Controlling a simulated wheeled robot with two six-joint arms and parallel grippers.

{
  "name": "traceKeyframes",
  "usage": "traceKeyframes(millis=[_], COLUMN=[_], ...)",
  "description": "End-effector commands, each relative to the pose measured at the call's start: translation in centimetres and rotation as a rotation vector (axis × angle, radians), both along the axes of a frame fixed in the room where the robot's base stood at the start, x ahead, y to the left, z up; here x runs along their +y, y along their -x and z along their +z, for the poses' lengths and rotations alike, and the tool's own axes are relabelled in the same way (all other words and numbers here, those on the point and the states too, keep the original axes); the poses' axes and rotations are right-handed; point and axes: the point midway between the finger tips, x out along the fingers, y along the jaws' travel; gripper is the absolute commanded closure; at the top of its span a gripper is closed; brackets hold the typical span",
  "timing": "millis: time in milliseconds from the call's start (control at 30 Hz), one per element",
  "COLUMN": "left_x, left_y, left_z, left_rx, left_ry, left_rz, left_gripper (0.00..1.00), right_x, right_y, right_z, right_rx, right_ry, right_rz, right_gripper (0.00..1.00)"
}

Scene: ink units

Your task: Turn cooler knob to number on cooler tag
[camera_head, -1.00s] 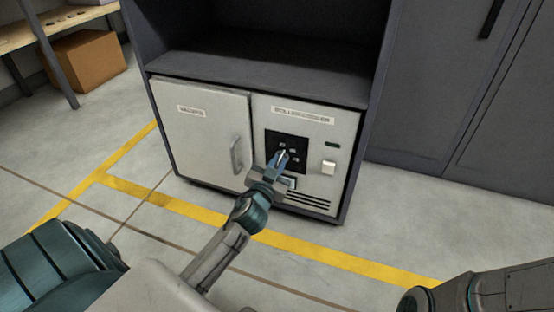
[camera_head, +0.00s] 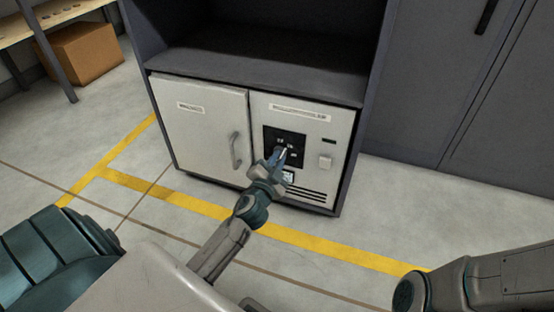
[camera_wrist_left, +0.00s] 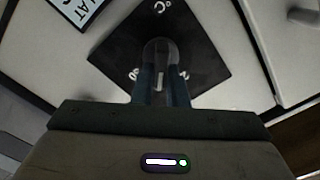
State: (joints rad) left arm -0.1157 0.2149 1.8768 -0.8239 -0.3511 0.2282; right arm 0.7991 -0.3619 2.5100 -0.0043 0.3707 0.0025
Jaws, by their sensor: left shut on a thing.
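The cooler panel (camera_head: 345,128) is the pale right-hand front of the low cabinet. On it is a black square dial plate (camera_head: 271,133) with small white marks. My left gripper (camera_head: 281,158) is at the plate and shut on the knob, which it mostly hides. In the left wrist view the grey knob (camera_wrist_left: 160,52) shows between the fingers (camera_wrist_left: 161,82), with the dark dial plate (camera_wrist_left: 205,65) behind and a "°C" mark beyond. A tag (camera_head: 288,176) sits below the plate; part of it, lettered "LAT", shows in the wrist view (camera_wrist_left: 80,10). My right gripper is not in view.
A white door (camera_head: 200,125) with a handle (camera_head: 235,150) is left of the panel. Dark lockers (camera_head: 430,90) stand right; a cardboard box (camera_head: 85,53) is far left. The floor ahead is clear.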

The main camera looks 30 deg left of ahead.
Motion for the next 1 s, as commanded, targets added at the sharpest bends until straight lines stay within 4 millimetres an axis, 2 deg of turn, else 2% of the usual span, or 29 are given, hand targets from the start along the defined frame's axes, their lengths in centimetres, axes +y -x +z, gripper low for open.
traceKeyframes(millis=[300, 333, 433, 767, 867, 1000], left_x=[0.0, 0.0, 0.0, -0.1, -0.3, -0.9], left_y=[0.1, 0.1, 0.0, 0.3, 1.3, 3.7], left_z=[-0.1, -0.1, -0.1, -0.1, -0.1, -0.1], left_rx=[0.001, 0.001, 0.001, 0.001, 0.003, 0.005], left_ry=[0.000, 0.000, 0.000, 0.000, -0.001, 0.000], left_rz=[-0.001, 0.000, 0.000, 0.000, 0.000, -0.001], left_gripper=[1.00, 0.83, 0.65, 0.65, 0.65, 0.65], right_x=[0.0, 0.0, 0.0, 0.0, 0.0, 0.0], right_y=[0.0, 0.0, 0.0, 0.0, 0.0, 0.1], right_z=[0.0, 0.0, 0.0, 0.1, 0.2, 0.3], right_rx=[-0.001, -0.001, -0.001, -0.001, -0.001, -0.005], right_ry=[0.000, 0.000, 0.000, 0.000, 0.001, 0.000], right_rz=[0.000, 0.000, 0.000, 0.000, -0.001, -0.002], right_gripper=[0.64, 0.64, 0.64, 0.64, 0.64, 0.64])
